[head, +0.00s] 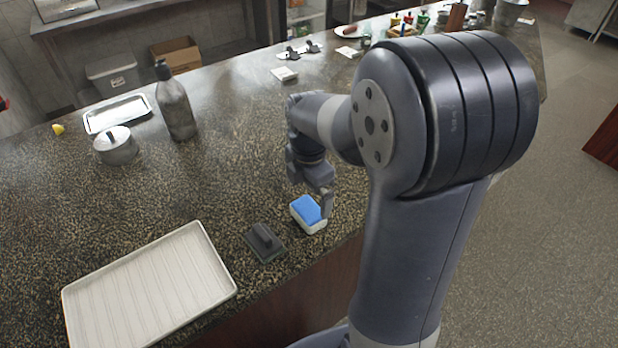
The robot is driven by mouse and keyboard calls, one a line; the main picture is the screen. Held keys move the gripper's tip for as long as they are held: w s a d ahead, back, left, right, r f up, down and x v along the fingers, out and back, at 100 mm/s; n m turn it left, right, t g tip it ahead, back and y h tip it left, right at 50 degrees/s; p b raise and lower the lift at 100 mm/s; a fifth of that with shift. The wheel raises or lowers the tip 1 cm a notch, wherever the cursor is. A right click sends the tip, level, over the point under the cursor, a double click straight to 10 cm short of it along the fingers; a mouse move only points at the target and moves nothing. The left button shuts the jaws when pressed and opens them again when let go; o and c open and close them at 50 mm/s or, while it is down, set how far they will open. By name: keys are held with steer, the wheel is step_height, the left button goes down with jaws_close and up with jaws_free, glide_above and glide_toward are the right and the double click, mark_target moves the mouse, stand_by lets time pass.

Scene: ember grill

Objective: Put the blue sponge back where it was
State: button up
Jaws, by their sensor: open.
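The blue sponge (308,212) with a white lower layer lies on the speckled countertop near its front edge. My gripper (325,204) points down right at the sponge's right side. A finger shows close beside the sponge, and I cannot tell whether it touches. My gripper is open; the other finger is hidden or hard to make out. My arm covers the counter to the right of the sponge.
A dark scraper-like block (264,242) lies just left of the sponge. A ribbed pale tray (150,290) sits at the front left. A dark bottle (175,103), a lidded metal pot (116,146) and a metal tray (117,113) stand farther back. The middle counter is clear.

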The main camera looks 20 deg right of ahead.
mark_target(309, 208)
steer(key=shift+r, duration=2.3)
